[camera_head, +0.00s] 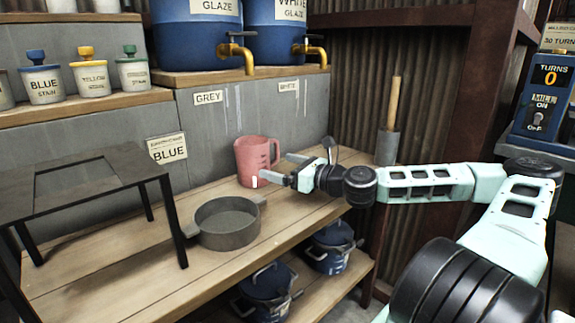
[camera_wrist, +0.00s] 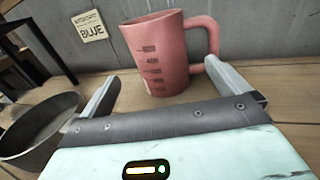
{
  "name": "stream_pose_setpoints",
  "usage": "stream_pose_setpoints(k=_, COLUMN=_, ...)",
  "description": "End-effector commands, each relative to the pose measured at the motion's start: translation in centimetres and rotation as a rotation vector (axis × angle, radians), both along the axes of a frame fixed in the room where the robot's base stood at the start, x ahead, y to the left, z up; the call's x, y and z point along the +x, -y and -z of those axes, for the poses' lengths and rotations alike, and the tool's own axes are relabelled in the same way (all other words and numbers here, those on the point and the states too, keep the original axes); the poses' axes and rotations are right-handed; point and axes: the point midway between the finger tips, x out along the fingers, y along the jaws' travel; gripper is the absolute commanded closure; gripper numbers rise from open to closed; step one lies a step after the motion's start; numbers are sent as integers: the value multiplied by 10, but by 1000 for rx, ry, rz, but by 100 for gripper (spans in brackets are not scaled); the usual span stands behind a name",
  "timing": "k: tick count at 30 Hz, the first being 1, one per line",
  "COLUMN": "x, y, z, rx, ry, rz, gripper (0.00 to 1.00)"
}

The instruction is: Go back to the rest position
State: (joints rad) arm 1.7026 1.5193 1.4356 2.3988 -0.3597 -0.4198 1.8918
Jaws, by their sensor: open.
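My gripper (camera_head: 274,168) is open over the wooden bench, with its fingers reaching toward a pink measuring jug (camera_head: 254,160). In the wrist view the jug (camera_wrist: 160,58) stands upright ahead of the fingers, roughly between their directions. Its handle is on the right, close to the right finger. I cannot tell whether that finger touches the handle. Nothing is held in the gripper. My arm stretches from the right side of the picture across to the bench.
A grey pan (camera_head: 227,222) sits on the bench left of the gripper. A dark metal stand (camera_head: 105,160) is further left. Blue glaze barrels (camera_head: 196,35) with brass taps are above. A wooden-handled tool (camera_head: 393,105) stands behind my arm. Blue pots (camera_head: 331,248) sit on the lower shelf.

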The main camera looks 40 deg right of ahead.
Motion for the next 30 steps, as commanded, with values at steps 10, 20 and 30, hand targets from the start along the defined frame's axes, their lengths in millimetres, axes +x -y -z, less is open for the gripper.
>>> stream_pose_setpoints(k=10, x=-15, y=4, z=0, rx=0, ry=0, rz=-1, gripper=0)
stream_pose_setpoints(k=20, x=-15, y=4, z=0, rx=-1, ry=0, rz=0, gripper=0)
stream_pose_setpoints(k=30, x=-15, y=4, z=-34, rx=-1, ry=0, rz=0, gripper=0)
